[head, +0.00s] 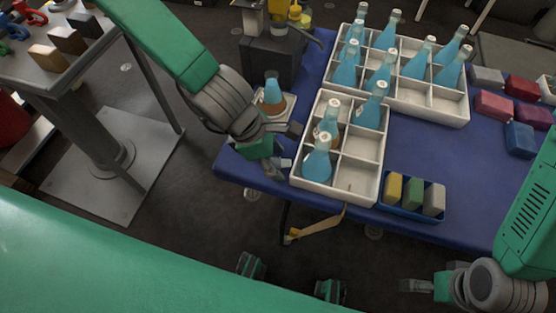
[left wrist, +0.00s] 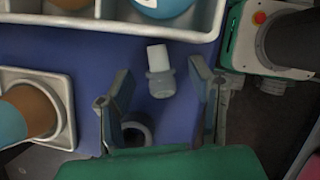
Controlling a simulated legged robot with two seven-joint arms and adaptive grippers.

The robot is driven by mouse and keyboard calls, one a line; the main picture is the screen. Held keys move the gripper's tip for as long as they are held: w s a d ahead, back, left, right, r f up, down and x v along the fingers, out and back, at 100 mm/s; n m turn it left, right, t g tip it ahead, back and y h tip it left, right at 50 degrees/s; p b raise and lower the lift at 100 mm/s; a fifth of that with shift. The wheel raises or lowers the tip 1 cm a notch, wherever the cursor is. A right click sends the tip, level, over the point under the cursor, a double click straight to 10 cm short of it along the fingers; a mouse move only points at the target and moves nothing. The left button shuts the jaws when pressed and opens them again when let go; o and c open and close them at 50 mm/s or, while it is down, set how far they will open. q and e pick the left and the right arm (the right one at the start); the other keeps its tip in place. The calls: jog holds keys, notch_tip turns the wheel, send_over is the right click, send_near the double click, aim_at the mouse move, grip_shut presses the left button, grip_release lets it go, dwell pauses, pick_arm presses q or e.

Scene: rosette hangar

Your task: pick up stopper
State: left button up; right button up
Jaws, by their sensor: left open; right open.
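The stopper (left wrist: 159,75), a small pale piece with a narrower white end and a wider translucent grey end, lies on the blue table top in the left wrist view. It lies between and slightly beyond the fingertips of my left gripper (left wrist: 159,88), which is open; no contact is visible. In the head view, my left gripper (head: 281,150) is low at the table's left edge, beside the white crate, and a small pale piece (head: 286,162), probably the stopper, shows next to it. My right gripper (head: 416,286) is open and empty at the lower right, away from the table.
A white divided crate (head: 340,192) with blue bottles stands close right of the left gripper; a larger one (head: 440,107) is behind. A flask (head: 272,90) stands in a pale holder near the left wrist. A blue tray (head: 411,214) holds three blocks.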

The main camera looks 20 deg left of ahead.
pick_arm(q)
jog(key=shift+d, duration=0.1)
jog(key=c, duration=1)
